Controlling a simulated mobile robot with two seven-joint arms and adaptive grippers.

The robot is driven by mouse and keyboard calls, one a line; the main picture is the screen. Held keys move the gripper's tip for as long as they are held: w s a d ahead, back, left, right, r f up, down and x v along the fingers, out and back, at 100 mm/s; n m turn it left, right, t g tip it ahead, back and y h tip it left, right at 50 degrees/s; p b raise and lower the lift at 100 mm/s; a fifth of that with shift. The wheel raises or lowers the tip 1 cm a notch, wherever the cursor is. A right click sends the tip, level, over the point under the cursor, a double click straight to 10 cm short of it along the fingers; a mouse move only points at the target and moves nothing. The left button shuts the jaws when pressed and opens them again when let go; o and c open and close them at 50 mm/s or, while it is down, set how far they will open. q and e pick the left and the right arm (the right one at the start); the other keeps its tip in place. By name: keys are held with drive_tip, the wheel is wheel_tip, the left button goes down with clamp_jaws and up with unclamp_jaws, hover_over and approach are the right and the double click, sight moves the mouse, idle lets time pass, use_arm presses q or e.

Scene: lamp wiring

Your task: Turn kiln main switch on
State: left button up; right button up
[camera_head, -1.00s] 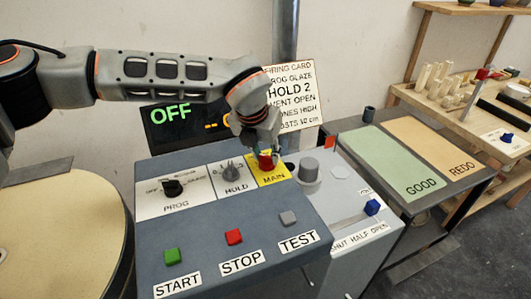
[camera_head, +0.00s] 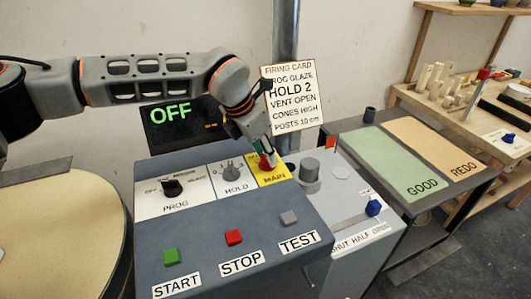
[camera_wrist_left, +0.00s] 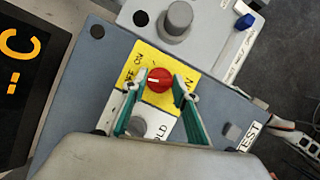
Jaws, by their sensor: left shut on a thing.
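The red main switch (camera_wrist_left: 159,80) is a round knob with a white mark, on a yellow plate (camera_wrist_left: 188,63) lettered OFF, ON and MAIN. In the head view the red knob (camera_head: 267,161) shows partly, behind my left gripper (camera_head: 264,157). My left gripper, with green-lined fingers, also shows in the left wrist view (camera_wrist_left: 159,92); its two fingers lie on either side of the knob and are shut on it. The display (camera_head: 185,122) reads OFF in green.
The HOLD knob (camera_head: 231,173) and PROG knob (camera_head: 172,188) sit left of the main switch. Green START (camera_head: 172,257), red STOP (camera_head: 234,237) and grey TEST (camera_head: 289,218) buttons are in front. A grey cylinder (camera_head: 309,171) stands close to its right.

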use_arm(q)
drive_tip(key=m, duration=0.2)
drive_tip(key=m+g+p, duration=0.1)
drive_tip(key=m, duration=0.1)
drive_tip(key=m+g+h+p, duration=0.1)
drive_tip(key=m, duration=0.1)
drive_tip(key=shift+w+r, duration=0.15)
drive_tip(key=shift+w, duration=0.1)
drive_tip(key=m+g+p, duration=0.1)
drive_tip(key=m, duration=0.2)
drive_tip(key=m+g+p, duration=0.1)
drive_tip(key=m, duration=0.2)
drive_tip(key=shift+w+g, duration=0.15)
drive_tip(key=shift+g, duration=0.15)
drive_tip(key=shift+y, duration=0.3)
drive_tip(key=o, duration=1.1)
drive_tip(key=v, duration=1.1)
drive_tip(key=shift+a+r, duration=0.25)
drive_tip(key=shift+r, duration=0.1)
